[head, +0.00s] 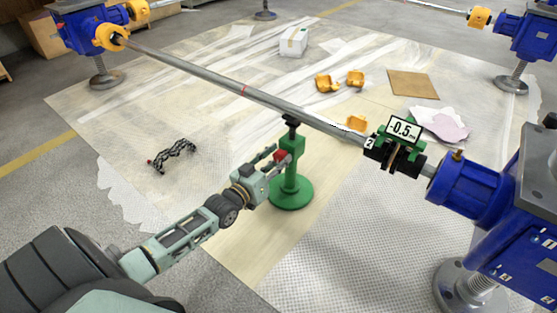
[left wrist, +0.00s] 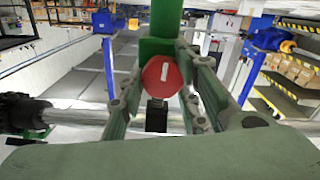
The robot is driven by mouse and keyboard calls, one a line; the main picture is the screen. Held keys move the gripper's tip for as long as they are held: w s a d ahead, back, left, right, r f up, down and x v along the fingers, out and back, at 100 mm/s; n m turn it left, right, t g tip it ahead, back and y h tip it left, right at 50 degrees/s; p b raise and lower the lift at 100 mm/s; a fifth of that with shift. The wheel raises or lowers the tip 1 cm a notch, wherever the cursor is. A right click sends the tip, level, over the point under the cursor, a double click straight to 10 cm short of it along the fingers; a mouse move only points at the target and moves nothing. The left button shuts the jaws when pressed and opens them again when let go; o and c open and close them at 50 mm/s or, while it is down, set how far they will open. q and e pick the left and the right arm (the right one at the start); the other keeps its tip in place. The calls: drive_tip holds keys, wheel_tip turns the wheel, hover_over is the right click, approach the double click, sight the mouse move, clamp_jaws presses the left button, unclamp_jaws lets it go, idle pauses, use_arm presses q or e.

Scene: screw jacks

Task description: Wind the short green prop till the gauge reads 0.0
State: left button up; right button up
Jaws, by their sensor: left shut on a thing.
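The short green prop (head: 289,188) stands upright on its round base under the long steel shaft (head: 203,77). Its black head is at the shaft's underside; I cannot tell whether they touch. My left gripper (head: 276,161) is shut on the prop's red knob (left wrist: 161,77), with one finger on each side. A pale mark on the knob stands nearly upright in the left wrist view. The prop's green post also shows there (left wrist: 158,47). The gauge (head: 402,130) sits on the green and black coupling labelled 2 and reads -0.5. My right gripper is not in view.
Blue gearboxes (head: 468,190) stand at right, with others at the back left and back right. Orange covers (head: 327,83), a white box (head: 293,41), a brown board (head: 413,84) and a black chain-like piece (head: 173,154) lie on the floor sheets. The floor left of the prop is mostly clear.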

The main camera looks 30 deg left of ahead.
use_arm(q)
drive_tip(key=shift+d, duration=0.2)
drive_tip(key=shift+c, duration=1)
drive_tip(key=shift+r+m+p, duration=0.2)
drive_tip(key=shift+m+p, duration=0.2)
drive_tip(key=shift+p, duration=0.35)
drive_tip(key=shift+f, duration=0.1)
drive_tip(key=shift+d+f, duration=0.1)
drive_tip(key=shift+f, duration=0.05)
drive_tip(key=o, duration=1.1)
drive_tip(key=shift+c, duration=0.2)
drive_tip(key=shift+s, duration=0.1)
drive_tip(key=shift+s, duration=0.3)
drive_tip(key=s+a, duration=0.1)
drive_tip(key=s, duration=1)
